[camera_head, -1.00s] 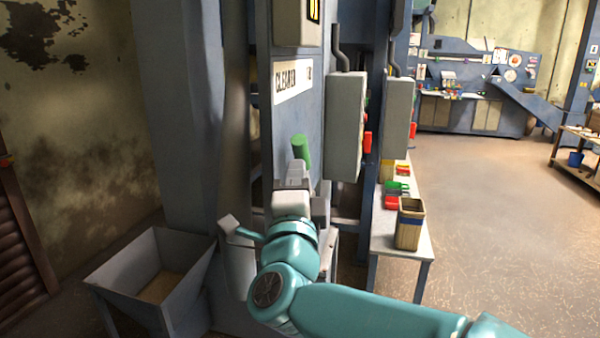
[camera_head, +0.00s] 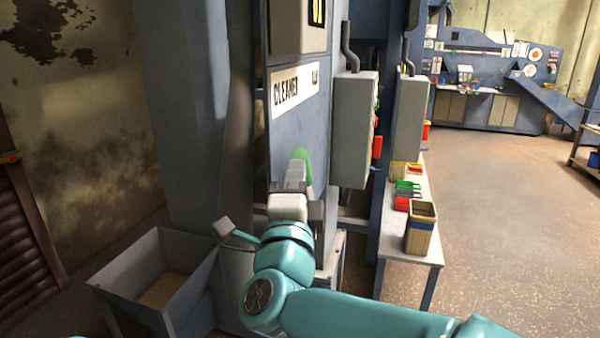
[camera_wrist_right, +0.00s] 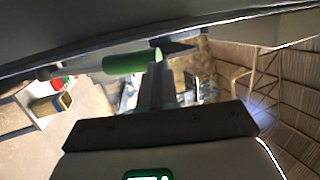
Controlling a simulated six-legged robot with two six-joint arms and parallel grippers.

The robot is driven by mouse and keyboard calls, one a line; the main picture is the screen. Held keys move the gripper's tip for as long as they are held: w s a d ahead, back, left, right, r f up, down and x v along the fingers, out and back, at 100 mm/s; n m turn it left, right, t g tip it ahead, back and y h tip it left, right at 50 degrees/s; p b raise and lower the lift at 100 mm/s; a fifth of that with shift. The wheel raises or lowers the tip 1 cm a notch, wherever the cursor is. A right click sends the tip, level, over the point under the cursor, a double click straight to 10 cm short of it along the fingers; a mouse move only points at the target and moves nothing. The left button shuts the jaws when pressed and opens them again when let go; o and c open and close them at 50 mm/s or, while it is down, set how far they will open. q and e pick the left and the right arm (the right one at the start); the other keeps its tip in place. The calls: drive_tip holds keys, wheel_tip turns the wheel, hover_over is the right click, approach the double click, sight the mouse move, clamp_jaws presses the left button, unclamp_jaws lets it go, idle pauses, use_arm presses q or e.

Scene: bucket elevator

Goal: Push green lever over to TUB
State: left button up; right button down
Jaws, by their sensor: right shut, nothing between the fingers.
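The green lever handle (camera_head: 306,168) is on the cleaner machine's blue-grey front panel, below the CLEANER sign (camera_head: 299,91). My right gripper (camera_head: 298,160) is in front of the handle and hides part of it. In the right wrist view the green handle (camera_wrist_right: 130,63) lies across, on a grey rod, with its right end close to the tips of my right gripper (camera_wrist_right: 158,72). The fingers are shut with nothing between them. I cannot tell whether they touch the handle. No TUB marking is readable. My left gripper is not in view.
A grey hopper-shaped bin (camera_head: 205,275) stands at lower left. Grey control boxes (camera_head: 353,130) stick out right of the panel. A bench (camera_head: 425,250) with a tan bin (camera_head: 421,228) and small coloured trays stands further right. Open floor lies beyond it.

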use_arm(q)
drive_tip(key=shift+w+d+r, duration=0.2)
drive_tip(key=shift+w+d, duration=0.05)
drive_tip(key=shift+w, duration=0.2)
use_arm(e)
drive_tip(key=shift+w+d, duration=0.1)
drive_tip(key=shift+w, duration=0.15)
